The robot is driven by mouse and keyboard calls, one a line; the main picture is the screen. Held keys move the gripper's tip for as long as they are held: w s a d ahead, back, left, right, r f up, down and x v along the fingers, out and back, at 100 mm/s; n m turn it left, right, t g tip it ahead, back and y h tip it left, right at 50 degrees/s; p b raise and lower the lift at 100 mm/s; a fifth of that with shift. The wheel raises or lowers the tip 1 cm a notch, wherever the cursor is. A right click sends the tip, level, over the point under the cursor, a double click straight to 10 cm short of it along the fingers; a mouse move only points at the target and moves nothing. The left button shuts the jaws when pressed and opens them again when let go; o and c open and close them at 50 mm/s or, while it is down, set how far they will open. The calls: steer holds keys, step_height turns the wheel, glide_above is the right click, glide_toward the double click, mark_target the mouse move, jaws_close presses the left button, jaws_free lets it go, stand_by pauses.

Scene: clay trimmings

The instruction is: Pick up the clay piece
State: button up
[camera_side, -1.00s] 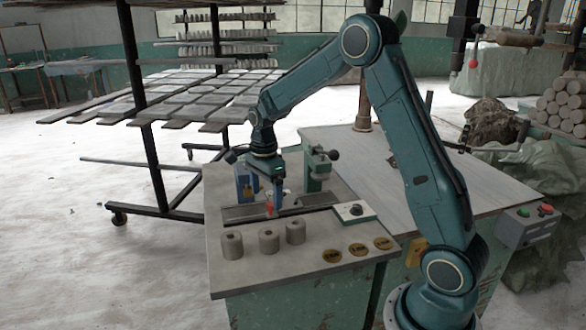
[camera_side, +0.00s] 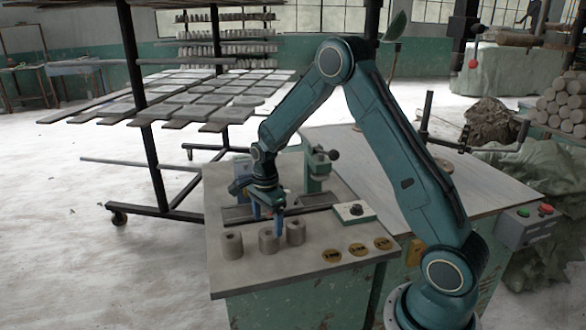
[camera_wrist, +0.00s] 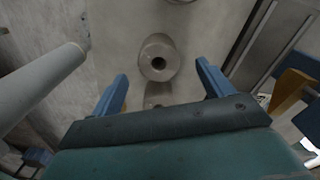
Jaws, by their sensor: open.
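Three grey clay pieces, short upright cylinders with a hole in the top, stand in a row on the bench in the side view: the left (camera_side: 231,245), the middle (camera_side: 268,242) and the right (camera_side: 296,232). My gripper (camera_side: 267,218) is above and just behind the middle one, its blue fingers pointing down.
A green clamp fixture (camera_side: 318,168) and a recessed slot (camera_side: 312,200) are behind the pieces. The bench top (camera_side: 290,265) in front of the pieces is clear.

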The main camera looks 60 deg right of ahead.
mark_target(269, 233)
steer(key=shift+f, duration=0.1)
steer(key=shift+s+f, duration=0.15)
steer(key=shift+f, duration=2.35)
steer(key=shift+c, duration=0.2)
steer(key=c, duration=1.2)
steer(key=shift+r, duration=0.25)
step_height(269, 233, up, 20)
steer(key=shift+f, duration=0.2)
